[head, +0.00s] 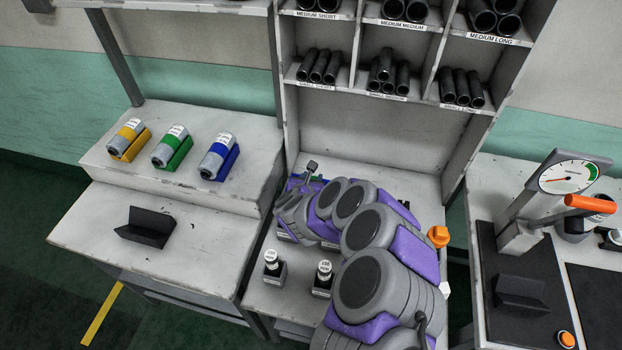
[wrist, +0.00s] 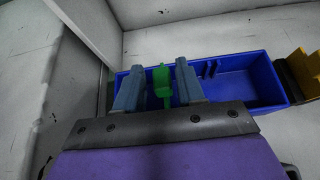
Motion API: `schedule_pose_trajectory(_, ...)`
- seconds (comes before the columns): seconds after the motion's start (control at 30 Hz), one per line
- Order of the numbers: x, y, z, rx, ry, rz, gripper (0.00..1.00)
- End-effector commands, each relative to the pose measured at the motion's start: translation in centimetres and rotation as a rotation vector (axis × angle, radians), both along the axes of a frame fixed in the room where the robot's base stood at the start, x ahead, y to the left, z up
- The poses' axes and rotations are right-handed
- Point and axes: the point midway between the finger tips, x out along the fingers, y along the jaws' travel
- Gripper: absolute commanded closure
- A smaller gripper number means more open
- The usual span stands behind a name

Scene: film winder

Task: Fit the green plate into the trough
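The green plate (wrist: 162,86) shows in the wrist view as a narrow upright green piece at the left part of a long blue open box (wrist: 245,82), which looks like the trough. My gripper (wrist: 160,82) has its two grey-blue fingers on either side of the plate, with a visible gap on each side, so it is open around it. The plate's lower end is hidden behind my gripper's dark front bar. In the head view my gripper is mostly hidden by my own purple and grey arm, with a small bit of green beside it.
A yellow block (wrist: 305,72) stands at the box's right end, and a pale panel (wrist: 92,30) rises at its left. A pigeonhole rack (head: 375,95) of black tubes is behind; the left bench (head: 90,225) has clear room.

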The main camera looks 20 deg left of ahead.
Motion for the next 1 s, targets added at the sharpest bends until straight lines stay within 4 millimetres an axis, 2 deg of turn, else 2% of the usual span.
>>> schedule_pose_trajectory(0.03,0.0,0.0,0.0,0.000,0.000,0.000,0.56)
schedule_pose_trajectory(0.13,0.0,0.0,0.0,0.000,0.001,0.000,0.48)
schedule_pose_trajectory(0.53,-0.7,-0.1,0.3,0.001,0.003,0.000,0.48)
schedule_pose_trajectory(0.67,-1.8,-0.3,1.1,0.003,0.004,0.000,0.48)
schedule_pose_trajectory(1.0,-6.1,-1.2,3.5,0.003,0.003,0.000,0.48)
